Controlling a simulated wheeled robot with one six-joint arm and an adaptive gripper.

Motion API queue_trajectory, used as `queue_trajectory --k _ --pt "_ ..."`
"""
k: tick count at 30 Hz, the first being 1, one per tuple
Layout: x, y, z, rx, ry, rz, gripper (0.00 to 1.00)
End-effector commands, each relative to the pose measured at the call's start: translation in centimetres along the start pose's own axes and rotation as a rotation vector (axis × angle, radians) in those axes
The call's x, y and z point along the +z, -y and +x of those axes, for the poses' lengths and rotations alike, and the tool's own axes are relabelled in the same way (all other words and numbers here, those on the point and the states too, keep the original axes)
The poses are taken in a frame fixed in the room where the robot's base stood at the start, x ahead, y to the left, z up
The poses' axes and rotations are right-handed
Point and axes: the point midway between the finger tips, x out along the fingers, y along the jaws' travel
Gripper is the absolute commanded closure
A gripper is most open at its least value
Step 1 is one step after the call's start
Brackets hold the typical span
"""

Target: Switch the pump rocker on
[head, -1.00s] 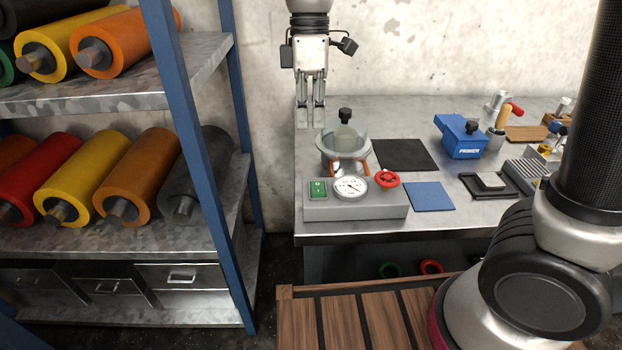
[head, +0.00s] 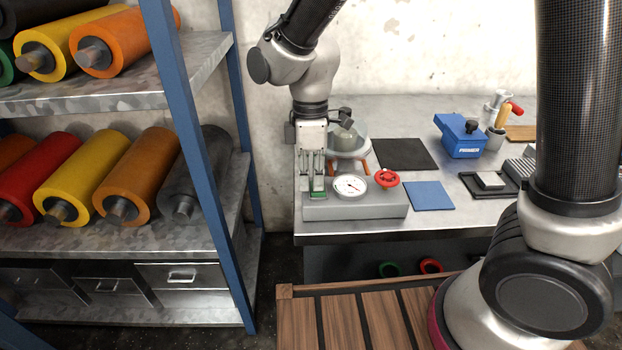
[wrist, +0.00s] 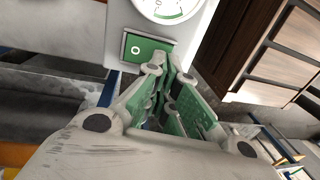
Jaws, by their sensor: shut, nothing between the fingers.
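The pump rocker (head: 317,196) is a green switch on the left end of the grey control box (head: 365,209). In the head view most of it is hidden behind my gripper (head: 316,187). In the wrist view the rocker (wrist: 136,49) shows a white ring mark in a dark frame. My gripper points down over the rocker, shut and empty. In the wrist view its fingertips (wrist: 164,66) lie at the rocker's edge. I cannot tell whether they touch it.
A white dial gauge (head: 351,186) and a red valve knob (head: 386,178) sit right of the rocker. A glass vessel (head: 347,141) stands behind the box. A blue mat (head: 429,195) lies to the right. A shelf post (head: 186,130) rises at left.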

Motion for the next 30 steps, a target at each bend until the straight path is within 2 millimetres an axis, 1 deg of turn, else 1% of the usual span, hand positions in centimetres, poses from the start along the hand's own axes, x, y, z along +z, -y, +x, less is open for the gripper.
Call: queue_trajectory --k 11,14,23,30 --pt "0.0 0.03 0.26 0.0 0.0 0.0 1.0" --pt "0.0 0.22 0.99 0.0 0.002 0.0 1.0" --pt "-0.02 0.09 0.87 0.001 0.0 0.001 1.0" --pt "-0.04 -0.75 0.42 0.0 0.0 0.002 1.0"
